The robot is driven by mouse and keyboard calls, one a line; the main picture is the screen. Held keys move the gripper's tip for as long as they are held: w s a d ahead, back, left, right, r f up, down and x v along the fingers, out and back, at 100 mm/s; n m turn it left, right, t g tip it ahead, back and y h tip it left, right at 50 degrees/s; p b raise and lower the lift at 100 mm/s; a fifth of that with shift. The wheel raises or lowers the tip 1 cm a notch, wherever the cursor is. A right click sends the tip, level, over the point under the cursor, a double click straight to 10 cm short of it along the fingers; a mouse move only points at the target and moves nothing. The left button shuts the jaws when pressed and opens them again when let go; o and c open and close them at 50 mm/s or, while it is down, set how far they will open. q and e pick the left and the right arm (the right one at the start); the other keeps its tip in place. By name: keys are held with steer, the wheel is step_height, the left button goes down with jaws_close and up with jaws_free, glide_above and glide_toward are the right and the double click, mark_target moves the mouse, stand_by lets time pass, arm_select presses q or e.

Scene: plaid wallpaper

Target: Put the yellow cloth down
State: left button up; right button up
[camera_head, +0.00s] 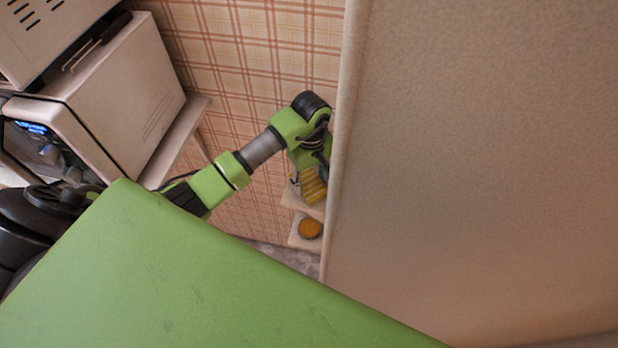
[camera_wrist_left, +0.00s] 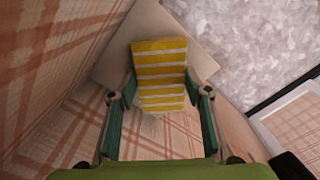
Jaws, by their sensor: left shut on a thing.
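The yellow cloth (camera_head: 314,188) with white stripes is held by my left gripper (camera_head: 309,173), in the gap beside the large beige panel. In the left wrist view the cloth (camera_wrist_left: 160,65) sits between the two green fingers of my left gripper (camera_wrist_left: 160,88), which are shut on it. It looks like a folded, flat rectangle. A beige shelf board (camera_wrist_left: 204,62) shows behind the cloth in that view. I cannot tell whether the cloth touches the board. My right gripper is in neither view.
A large beige panel (camera_head: 470,150) stands close to the right of my left arm. A round orange thing (camera_head: 310,229) rests on a lower shelf. A white appliance (camera_head: 130,90) is at the left. Plaid wallpaper (camera_head: 250,60) covers the wall behind.

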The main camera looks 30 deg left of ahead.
arm_select(q)
steer(key=shift+s+r, duration=0.15)
steer(key=shift+s, duration=0.1)
steer(key=o, duration=1)
steer(key=shift+d+f, duration=0.1)
steer(key=shift+f, duration=0.1)
steer(key=shift+w, duration=0.1)
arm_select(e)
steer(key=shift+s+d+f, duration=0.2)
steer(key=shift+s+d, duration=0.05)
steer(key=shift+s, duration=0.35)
arm_select(q)
steer(key=shift+r, duration=0.1)
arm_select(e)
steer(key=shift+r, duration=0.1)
